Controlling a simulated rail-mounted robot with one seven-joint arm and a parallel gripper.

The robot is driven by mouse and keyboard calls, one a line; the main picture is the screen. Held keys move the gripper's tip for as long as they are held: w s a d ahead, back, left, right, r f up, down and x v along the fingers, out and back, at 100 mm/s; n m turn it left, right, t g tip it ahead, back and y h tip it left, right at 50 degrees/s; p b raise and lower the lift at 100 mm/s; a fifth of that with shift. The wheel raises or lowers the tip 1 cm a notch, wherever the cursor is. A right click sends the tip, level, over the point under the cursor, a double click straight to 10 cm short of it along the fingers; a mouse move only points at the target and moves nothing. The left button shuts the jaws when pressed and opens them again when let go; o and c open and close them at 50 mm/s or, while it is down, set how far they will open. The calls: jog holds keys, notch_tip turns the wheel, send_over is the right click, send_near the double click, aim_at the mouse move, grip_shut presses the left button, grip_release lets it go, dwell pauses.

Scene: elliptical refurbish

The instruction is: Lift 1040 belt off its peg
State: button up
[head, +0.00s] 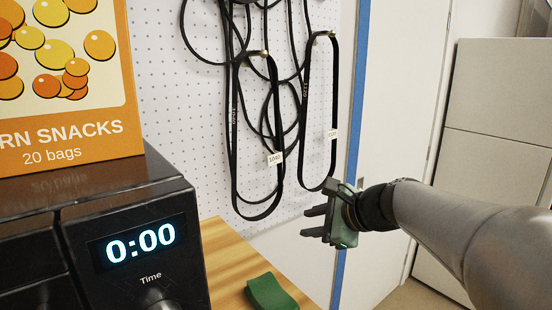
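The 1040 belt (234,150) is a long black loop hanging from a peg (257,54) on a white perforated board. A white tag reading 1040 (275,158) is on its right strand. Its bottom curve hangs free near the counter's back. My gripper (308,222) is to the right of the belt's lower end, pointing left. Its two dark fingers are apart with nothing between them. It appears apart from the belt.
Another belt (306,120) hangs to the right on its own peg (325,35), above my gripper. Several more belts (187,30) overlap behind and above.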

jog(key=w+d+r+m+t+y+b, duration=0.1)
jog(key=w+r+m+t+y, duration=0.15)
jog(key=w+r+m, duration=0.35)
jog(key=w+d+r+m+t+y, duration=0.1)
jog(key=w+d+r+m+t, duration=0.1)
jog(key=w+r+m+t, duration=0.4)
jog(key=n+g+p, duration=0.2)
jog(key=g+p, duration=0.1)
jog(key=p, duration=0.1)
send_near(280, 135)
jog(key=w+d+x, duration=0.1)
jog(key=x, duration=0.4)
jog(key=shift+t, duration=0.25)
jog(key=shift+s+a+p+x, duration=0.15)
jog(key=shift+p+x, duration=0.15)
jog(key=shift+x, duration=0.65)
jog(key=shift+s+a+p+x, duration=0.15)
jog(key=shift+a+p+x, duration=0.1)
jog(key=shift+x, duration=0.7)
jog(key=shift+s+a+p+x, duration=0.15)
jog(key=shift+p+x, duration=0.15)
jog(key=shift+x, duration=0.65)
jog(key=shift+f, duration=0.15)
grip_shut()
